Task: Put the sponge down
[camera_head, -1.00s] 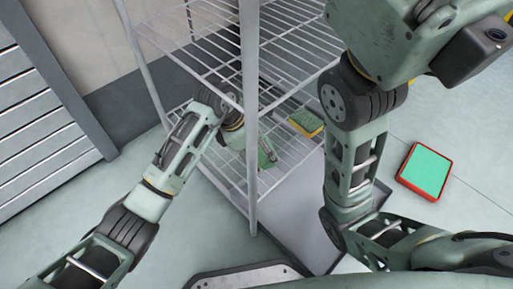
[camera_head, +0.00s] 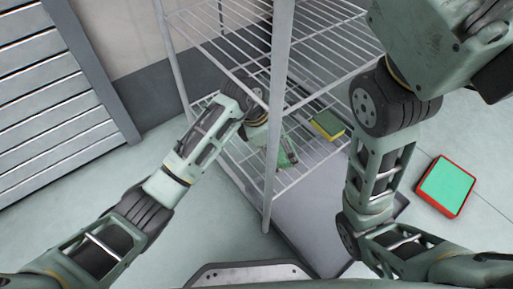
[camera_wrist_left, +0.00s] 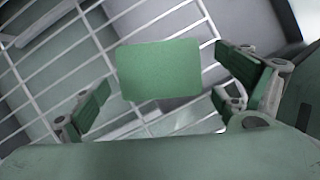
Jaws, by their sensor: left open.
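My left arm reaches into a white wire rack, and my left gripper (camera_head: 280,150) is low over its lower shelf. In the left wrist view its two fingers (camera_wrist_left: 165,90) stand wide apart, open. A green sponge (camera_wrist_left: 160,70) shows between and beyond them, over the shelf wires, apart from both fingers. In the head view a light green patch at the gripper may be this sponge or a finger; I cannot tell. A green and yellow sponge (camera_head: 328,124) lies on the lower shelf, right of the gripper. My right gripper is out of view.
The rack's front post (camera_head: 277,110) stands close to my left gripper. An upper wire shelf (camera_head: 235,50) is above it. A red-edged box with a green top (camera_head: 446,186) is on the floor at right. A slatted grey panel (camera_head: 50,90) is at left.

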